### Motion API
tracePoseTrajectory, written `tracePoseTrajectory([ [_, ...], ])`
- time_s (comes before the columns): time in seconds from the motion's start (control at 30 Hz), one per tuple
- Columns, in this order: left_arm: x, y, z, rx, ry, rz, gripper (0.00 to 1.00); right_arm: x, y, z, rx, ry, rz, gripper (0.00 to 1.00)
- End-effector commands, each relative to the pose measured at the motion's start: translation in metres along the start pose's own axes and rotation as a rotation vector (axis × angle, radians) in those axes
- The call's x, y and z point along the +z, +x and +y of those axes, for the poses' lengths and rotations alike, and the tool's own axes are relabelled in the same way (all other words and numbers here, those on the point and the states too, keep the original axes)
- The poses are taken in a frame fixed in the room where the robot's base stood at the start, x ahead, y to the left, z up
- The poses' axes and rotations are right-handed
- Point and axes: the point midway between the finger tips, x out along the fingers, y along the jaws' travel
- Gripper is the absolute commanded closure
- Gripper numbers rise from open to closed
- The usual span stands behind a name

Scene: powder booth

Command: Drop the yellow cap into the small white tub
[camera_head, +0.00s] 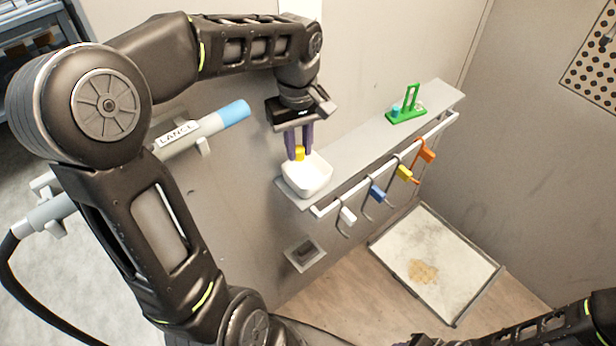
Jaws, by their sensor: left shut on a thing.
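The yellow cap (299,153) is between the fingertips of my left gripper (298,150), which is shut on it. The small white tub (308,182) stands on the near left end of the wall shelf. The gripper points down and holds the cap over the back part of the tub's opening. I cannot tell whether the cap touches the tub. My right arm shows at the bottom right, but its gripper is out of view.
The grey shelf (350,143) holds a green stand (407,112) with a blue piece. Several coloured tags hang on hooks from the front rail (330,206). A lance (205,127) is mounted on the wall at left. A stained floor tray (450,285) lies below.

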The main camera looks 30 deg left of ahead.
Motion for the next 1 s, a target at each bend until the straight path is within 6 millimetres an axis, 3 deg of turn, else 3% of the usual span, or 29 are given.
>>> tracePoseTrajectory([
  [0.1,0.000,0.000,0.000,0.000,0.000,0.000,1.00,0.000,0.000,0.000,0.000,0.000,0.000,0.64],
  [0.13,0.000,0.000,0.000,0.000,0.000,0.000,0.77,0.000,0.000,0.000,0.000,0.000,0.000,0.64],
  [0.43,0.000,0.000,0.000,0.000,0.000,0.000,0.53,0.000,0.000,0.000,0.000,0.000,0.000,0.64],
  [0.77,0.000,-0.004,0.000,0.000,0.000,0.001,0.53,0.000,0.000,0.000,0.000,0.000,0.000,0.64],
  [1.0,-0.001,-0.033,0.001,0.004,0.000,0.003,0.53,-0.001,0.004,0.001,-0.001,-0.001,0.001,0.64],
])
